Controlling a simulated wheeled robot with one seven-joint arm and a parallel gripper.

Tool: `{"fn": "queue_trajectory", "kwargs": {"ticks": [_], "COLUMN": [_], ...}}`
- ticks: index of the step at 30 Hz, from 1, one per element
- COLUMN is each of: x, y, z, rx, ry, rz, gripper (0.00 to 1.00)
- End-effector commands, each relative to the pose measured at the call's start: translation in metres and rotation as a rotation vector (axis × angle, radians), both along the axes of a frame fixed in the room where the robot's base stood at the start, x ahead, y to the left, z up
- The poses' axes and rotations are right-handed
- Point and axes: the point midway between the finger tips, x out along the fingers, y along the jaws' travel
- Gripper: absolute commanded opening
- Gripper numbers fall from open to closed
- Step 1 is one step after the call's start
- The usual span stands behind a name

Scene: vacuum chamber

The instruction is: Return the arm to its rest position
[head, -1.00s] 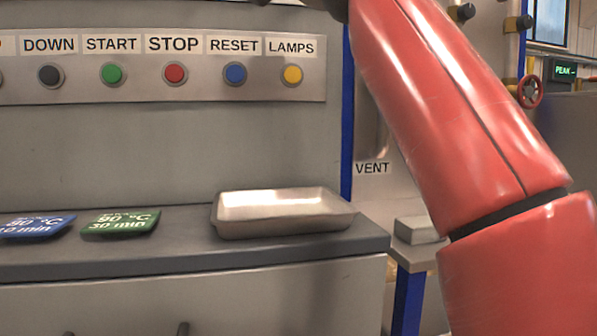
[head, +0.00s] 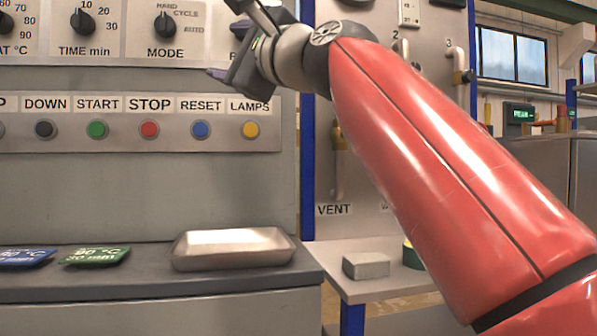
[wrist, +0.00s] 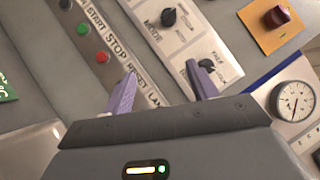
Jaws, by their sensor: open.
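My red arm rises across the right half of the head view. My gripper (head: 228,42) is at its upper end, in front of the control panel near the MODE knob (head: 166,24), partly hidden by its own wrist. In the wrist view my gripper (wrist: 160,88) shows two purple fingers spread apart with nothing between them. Beyond the fingers is the panel, with the RESET and LAMPS labels near the left finger and a black knob (wrist: 207,66) behind the right finger. I cannot tell the exact gap to the panel.
A metal tray (head: 232,262) sits on the grey ledge beside a green card (head: 96,255) and a blue card (head: 26,257). A grey block (head: 366,265) lies on the lower shelf at the right. A round gauge (wrist: 294,101) and an orange-plated red button (wrist: 277,17) show in the wrist view.

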Motion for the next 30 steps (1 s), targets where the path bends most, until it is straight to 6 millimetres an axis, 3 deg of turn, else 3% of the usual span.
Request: {"fn": "queue_trajectory", "kwargs": {"ticks": [5,8,14,20,24,30], "x": [0.007,0.011,0.004,-0.033,-0.077,-0.142], "y": [-0.003,-0.013,-0.066,-0.138,-0.186,-0.232], "z": [-0.044,-0.082,-0.200,-0.325,-0.411,-0.507], "rx": [-0.232,-0.411,-0.918,-1.382,-1.652,-1.903], "ry": [-0.013,-0.017,-0.001,0.051,0.092,0.124], "rz": [-0.103,-0.167,-0.269,-0.220,-0.097,0.131], "gripper": [0.58,0.58,0.58,0.58,0.58,0.58]}}
